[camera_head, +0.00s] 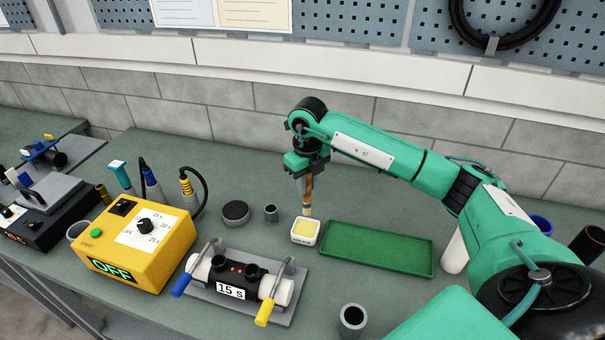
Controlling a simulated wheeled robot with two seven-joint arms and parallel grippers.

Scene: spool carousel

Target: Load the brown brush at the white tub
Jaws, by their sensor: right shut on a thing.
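The brown brush (308,191) hangs upright, bristles down, in my right gripper (304,180), which is shut on its handle. The white tub (305,239) is a small square tub with yellow contents, standing on the bench directly below the brush. The brush's pale lower end is at or just above the tub's far rim; I cannot tell whether it touches the contents. My left gripper is not in view.
A green tray (376,270) lies right of the tub. A clamp fixture marked 15 s (232,291) and a yellow timer box reading OFF (128,265) stand left. A grey cylinder (353,318) stands in front.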

